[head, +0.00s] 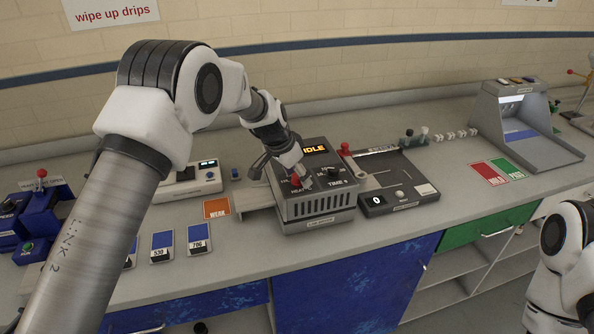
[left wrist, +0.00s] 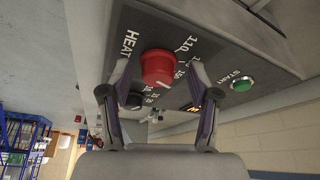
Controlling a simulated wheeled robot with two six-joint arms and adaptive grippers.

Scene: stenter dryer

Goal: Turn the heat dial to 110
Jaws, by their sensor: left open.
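The stenter dryer (head: 318,208) is a grey box on the bench with an orange display reading IDLE (head: 315,149). Its red heat dial (head: 296,181) is partly covered by my left gripper (head: 302,173) in the head view. In the left wrist view the red dial (left wrist: 157,68) sits beside the word HEAT, with 110 printed near it and a pale pointer line on its face. My left gripper (left wrist: 160,82) is open, one finger on each side of the dial. I cannot tell whether either finger touches it. My right gripper is out of view.
A green START button (left wrist: 242,84) and a black knob (left wrist: 133,101) are close to the fingers. A dark tray device (head: 390,180) stands right of the dryer. An orange card (head: 216,209) lies left of it.

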